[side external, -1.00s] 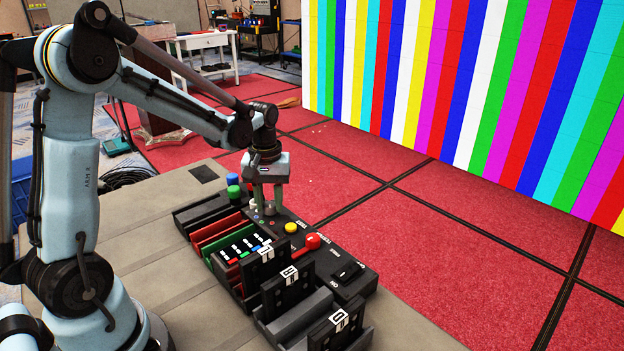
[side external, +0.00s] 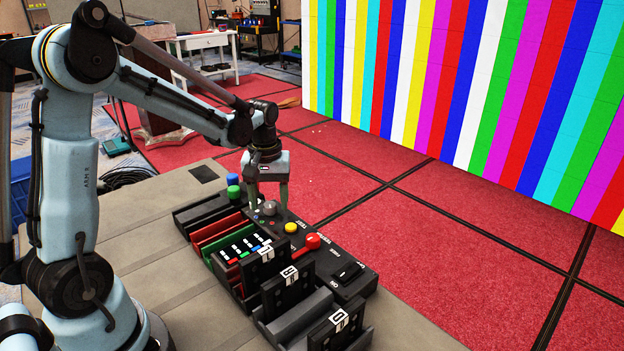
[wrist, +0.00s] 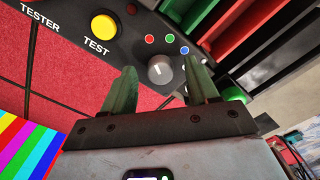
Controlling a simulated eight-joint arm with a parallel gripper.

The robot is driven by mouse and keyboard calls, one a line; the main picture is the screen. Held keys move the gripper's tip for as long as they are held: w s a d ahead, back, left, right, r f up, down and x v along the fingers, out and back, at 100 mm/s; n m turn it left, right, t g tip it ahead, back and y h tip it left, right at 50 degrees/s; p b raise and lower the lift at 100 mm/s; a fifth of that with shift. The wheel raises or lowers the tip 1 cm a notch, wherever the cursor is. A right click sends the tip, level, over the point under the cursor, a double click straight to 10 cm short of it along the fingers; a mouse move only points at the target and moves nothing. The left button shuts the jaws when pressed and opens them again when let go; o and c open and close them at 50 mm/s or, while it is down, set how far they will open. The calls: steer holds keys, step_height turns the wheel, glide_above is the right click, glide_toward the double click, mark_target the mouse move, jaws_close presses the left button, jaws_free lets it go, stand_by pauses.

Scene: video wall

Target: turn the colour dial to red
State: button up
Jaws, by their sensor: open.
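The colour dial is a grey round knob (wrist: 160,70) with a white mark on top, set in a black panel. In the wrist view, red (wrist: 149,39), green (wrist: 170,38) and blue (wrist: 184,50) dots lie around it. I cannot tell for sure which dot the mark points at. In the side view the dial (side external: 269,208) shows between my fingers. My gripper (side external: 268,204) is open and points down at the dial, one finger to either side. In the wrist view, both green fingers (wrist: 160,76) stand apart from the knob, with gaps visible.
Black lettered cartridges (side external: 287,285) stand in front. The video wall (side external: 460,90) shows many-coloured stripes.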

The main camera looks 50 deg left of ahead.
mark_target(270, 205)
step_height(270, 205, up, 12)
stand_by(0.6)
steer(key=shift+f, duration=0.1)
steer(key=s+d+f+m+t, duration=0.4)
steer(key=s+d+m+t, duration=0.3)
steer(key=d, duration=0.5)
steer(key=s+m, duration=0.1)
steer(key=m, duration=0.1)
steer(key=shift+s+d+m, duration=0.15)
steer(key=shift+m, duration=0.25)
steer(key=shift+c, duration=0.2)
